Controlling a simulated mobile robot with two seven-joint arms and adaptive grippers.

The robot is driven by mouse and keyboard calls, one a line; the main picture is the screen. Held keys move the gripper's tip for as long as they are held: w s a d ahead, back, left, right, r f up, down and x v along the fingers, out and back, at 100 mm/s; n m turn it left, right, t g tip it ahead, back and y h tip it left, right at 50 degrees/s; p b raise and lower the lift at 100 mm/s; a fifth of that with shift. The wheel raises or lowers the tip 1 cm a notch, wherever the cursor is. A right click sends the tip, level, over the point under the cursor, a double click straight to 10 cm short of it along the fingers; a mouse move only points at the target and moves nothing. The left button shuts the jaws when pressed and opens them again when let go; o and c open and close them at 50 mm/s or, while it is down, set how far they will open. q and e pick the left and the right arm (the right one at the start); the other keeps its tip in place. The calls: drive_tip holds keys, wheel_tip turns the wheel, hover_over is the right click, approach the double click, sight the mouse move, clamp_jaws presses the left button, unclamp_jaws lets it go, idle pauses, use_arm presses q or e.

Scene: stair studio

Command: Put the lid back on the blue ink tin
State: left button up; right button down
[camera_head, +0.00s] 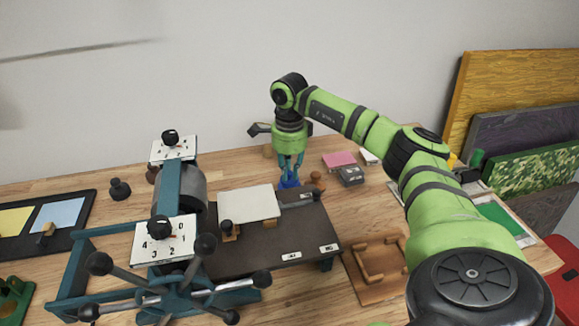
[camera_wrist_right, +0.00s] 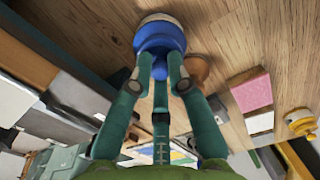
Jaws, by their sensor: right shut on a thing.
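My right gripper (camera_head: 291,160) points down at the back of the table, just behind the dark press bed. Its teal fingers are closed around a blue round piece (camera_head: 289,182), which looks like the lid of the blue ink tin. In the right wrist view, the fingers (camera_wrist_right: 158,72) grip this blue piece (camera_wrist_right: 160,40), and a pale grey round edge (camera_wrist_right: 155,18) shows at its far side. I cannot tell whether that edge is the tin's rim or part of the lid. A separate tin does not show clearly. My left gripper is not in view.
A press with a roller (camera_head: 181,187) and spoked handles stands left of centre. A brown knob (camera_head: 317,178) stands right beside the blue piece. A pink block (camera_head: 339,160) and grey box (camera_head: 351,176) lie farther right.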

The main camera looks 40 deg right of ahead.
idle(0.3)
drive_tip(key=c, duration=0.6)
unclamp_jaws()
drive_tip(key=shift+c, duration=0.2)
drive_tip(key=shift+r+p, duration=2.95)
drive_tip(key=shift+r, duration=0.55)
clamp_jaws()
drive_tip(key=shift+f, duration=0.2)
